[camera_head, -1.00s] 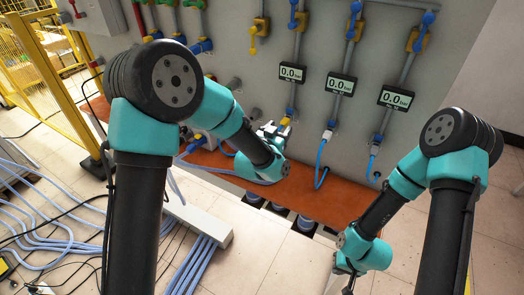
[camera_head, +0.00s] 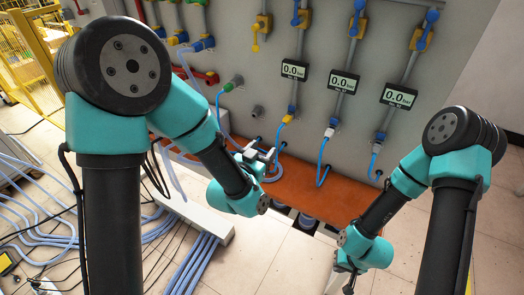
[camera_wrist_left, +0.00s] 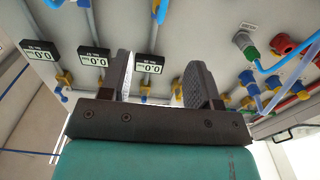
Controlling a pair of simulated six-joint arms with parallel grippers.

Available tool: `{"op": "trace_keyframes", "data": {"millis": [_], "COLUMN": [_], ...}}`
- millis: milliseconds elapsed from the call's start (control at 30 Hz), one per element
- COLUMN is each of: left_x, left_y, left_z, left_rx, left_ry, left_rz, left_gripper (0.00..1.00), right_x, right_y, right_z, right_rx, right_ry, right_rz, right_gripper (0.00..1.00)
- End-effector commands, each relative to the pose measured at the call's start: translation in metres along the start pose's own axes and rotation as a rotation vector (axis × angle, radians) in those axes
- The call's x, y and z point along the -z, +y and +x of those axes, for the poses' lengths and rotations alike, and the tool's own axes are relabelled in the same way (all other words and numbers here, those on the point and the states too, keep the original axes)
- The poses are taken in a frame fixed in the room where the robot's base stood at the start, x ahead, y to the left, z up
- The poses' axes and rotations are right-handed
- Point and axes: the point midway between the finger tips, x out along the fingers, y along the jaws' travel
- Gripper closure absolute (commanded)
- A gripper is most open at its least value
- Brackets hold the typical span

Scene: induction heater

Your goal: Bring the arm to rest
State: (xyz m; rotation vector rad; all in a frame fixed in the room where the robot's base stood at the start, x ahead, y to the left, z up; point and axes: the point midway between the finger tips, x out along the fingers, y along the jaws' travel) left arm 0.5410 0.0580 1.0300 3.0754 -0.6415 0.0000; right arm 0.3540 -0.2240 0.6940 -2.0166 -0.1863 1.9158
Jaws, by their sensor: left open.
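My left arm comes in from the left, and its gripper (camera_head: 262,155) hangs in front of the grey panel, above the orange-brown ledge. In the left wrist view the two dark jaws (camera_wrist_left: 160,82) stand wide apart with nothing between them, and the panel shows beyond. My right arm is bent at the right of the head view. Its gripper (camera_head: 345,278) points down at the bottom edge, partly cut off, and its jaw opening is not clear.
The grey panel (camera_head: 230,45) carries valves, pipes and displays reading 0.0, such as the middle display (camera_head: 343,82). Blue hoses plug into it, one at a green connector (camera_head: 234,83). The ledge (camera_head: 300,183) runs below. Blue hoses and cables cover the left floor.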

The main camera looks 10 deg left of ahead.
Motion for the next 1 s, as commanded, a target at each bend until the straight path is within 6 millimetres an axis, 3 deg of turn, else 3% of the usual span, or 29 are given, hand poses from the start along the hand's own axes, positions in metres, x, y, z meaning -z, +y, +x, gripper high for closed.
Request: {"op": "trace_keyframes", "data": {"millis": [333, 467, 567, 767, 1000], "left_x": [-0.002, -0.023, -0.057, -0.157, -0.267], "left_y": [-0.001, -0.010, -0.023, -0.058, -0.082], "left_z": [0.000, -0.002, -0.008, -0.046, -0.132], "left_rx": [0.001, 0.007, 0.017, 0.055, 0.120], "left_ry": [-0.008, -0.074, -0.186, -0.531, -0.974], "left_rz": [-0.002, -0.020, -0.054, -0.189, -0.421], "left_gripper": [0.43, 0.43, 0.43, 0.43, 0.43], "right_x": [0.000, 0.000, 0.000, 0.000, 0.000], "right_y": [0.000, 0.000, 0.000, 0.000, 0.000], "right_z": [0.000, 0.000, 0.000, 0.000, 0.000], "right_rx": [0.000, 0.000, 0.000, 0.000, 0.000], "right_ry": [0.000, 0.000, 0.000, 0.000, 0.000], "right_rz": [0.000, 0.000, 0.000, 0.000, 0.000], "right_gripper": [1.00, 1.00, 1.00, 1.00, 1.00]}}
